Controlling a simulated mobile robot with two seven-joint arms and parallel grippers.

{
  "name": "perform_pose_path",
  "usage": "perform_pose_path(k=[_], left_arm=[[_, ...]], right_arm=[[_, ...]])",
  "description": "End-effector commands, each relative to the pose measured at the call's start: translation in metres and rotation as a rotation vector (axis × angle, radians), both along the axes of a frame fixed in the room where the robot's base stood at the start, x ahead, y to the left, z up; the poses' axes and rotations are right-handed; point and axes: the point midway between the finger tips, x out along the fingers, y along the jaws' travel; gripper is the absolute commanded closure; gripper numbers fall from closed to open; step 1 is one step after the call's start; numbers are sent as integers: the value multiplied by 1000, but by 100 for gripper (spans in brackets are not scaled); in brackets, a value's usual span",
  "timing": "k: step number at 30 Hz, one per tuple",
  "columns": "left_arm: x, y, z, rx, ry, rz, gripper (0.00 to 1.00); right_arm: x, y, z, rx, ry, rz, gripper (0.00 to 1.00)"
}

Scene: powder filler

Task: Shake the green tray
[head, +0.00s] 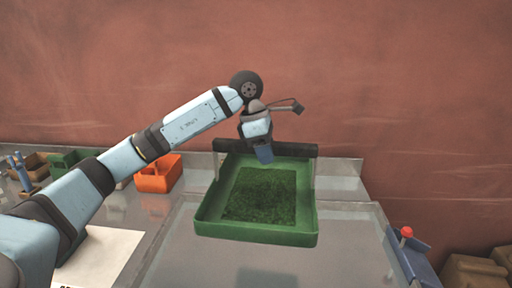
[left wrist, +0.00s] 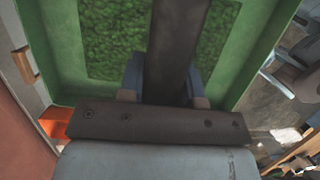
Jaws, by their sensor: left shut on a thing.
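The green tray (head: 257,235) shows in the middle of the head view, tilted toward me above the metal table. A patch of darker green grainy material (head: 262,192) lies on its floor. My left gripper (head: 264,156) is shut at the tray's back edge, by a dark bar (head: 300,150). In the left wrist view the tray's green wall (left wrist: 45,50) surrounds the grainy green patch (left wrist: 115,35), and the fingers (left wrist: 160,85) are partly hidden by a dark bar. My right gripper is not in view.
An orange bin (head: 158,175) stands on the table to the left, with brown and green containers farther left. A blue device with a red knob (head: 407,232) is at the right edge. Cardboard boxes (head: 472,272) are at the lower right. A white sheet (head: 103,258) lies at the lower left.

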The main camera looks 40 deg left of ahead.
Motion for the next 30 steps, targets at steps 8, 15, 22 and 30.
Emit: perform_pose_path(k=[8,15,22,30], left_arm=[[0,29,-1,2,-2,8,100],[0,30,2,-1,-3,-3,100],[0,-3,2,0,-3,1,100],[0,-4,1,0,-2,3,100]], right_arm=[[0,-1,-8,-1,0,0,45],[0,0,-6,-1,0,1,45],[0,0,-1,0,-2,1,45],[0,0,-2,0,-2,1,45]])
